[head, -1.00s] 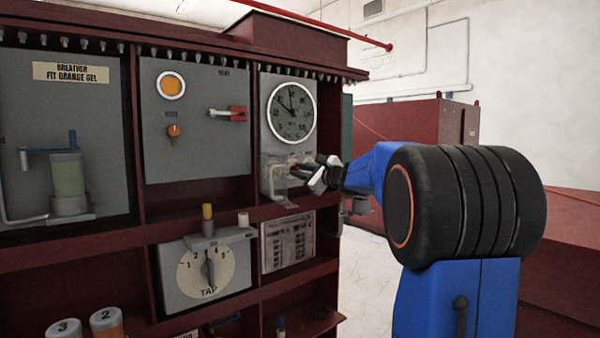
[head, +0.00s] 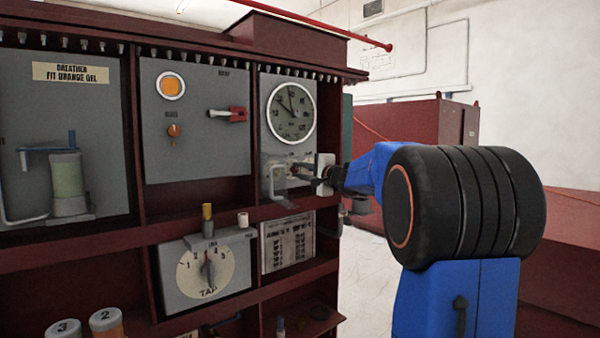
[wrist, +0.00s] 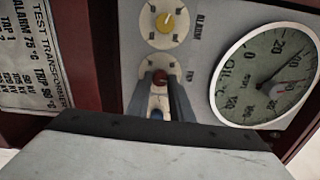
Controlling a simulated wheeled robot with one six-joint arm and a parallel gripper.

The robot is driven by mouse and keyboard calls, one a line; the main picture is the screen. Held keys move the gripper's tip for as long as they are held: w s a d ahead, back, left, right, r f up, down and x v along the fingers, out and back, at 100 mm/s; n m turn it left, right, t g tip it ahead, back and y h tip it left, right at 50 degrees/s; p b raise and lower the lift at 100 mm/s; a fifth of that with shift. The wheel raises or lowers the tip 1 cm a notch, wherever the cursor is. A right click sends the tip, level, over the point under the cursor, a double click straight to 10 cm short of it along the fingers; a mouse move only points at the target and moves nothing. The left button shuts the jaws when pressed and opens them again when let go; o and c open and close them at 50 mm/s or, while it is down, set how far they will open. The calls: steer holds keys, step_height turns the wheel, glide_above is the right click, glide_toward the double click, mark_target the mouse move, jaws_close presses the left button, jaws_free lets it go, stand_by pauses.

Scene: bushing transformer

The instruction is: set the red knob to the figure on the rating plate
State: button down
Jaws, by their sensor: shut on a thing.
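The red knob (wrist: 160,76) sits on a round pale dial marked TRIP, below the yellow ALARM knob (wrist: 165,22) in the wrist view. My gripper (wrist: 160,90) is shut on the red knob, one dark finger on each side. The fingers hide most of the knob and the lower dial, so its setting is unreadable. The rating plate (wrist: 34,50) is at the left of the wrist view, tilted, and reads ALARM 75 °C and TRIP 90 °C.
A round temperature gauge (head: 291,112) is just above the knobs. A clear cover (head: 275,180) stands beside my fingers. A tap dial (head: 206,272), a red-handled lever (head: 236,114) and a breather (head: 68,180) are further left.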

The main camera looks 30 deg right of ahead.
steer(key=shift+f+n, duration=0.1)
steer(key=shift+n, duration=0.3)
steer(key=c, duration=1.6)
jaws_free()
steer(key=shift+o, duration=0.2)
steer(key=shift+s, duration=0.1)
steer(key=s+d, duration=0.2)
steer(key=s, duration=1.5)
steer(key=shift+d, duration=0.15)
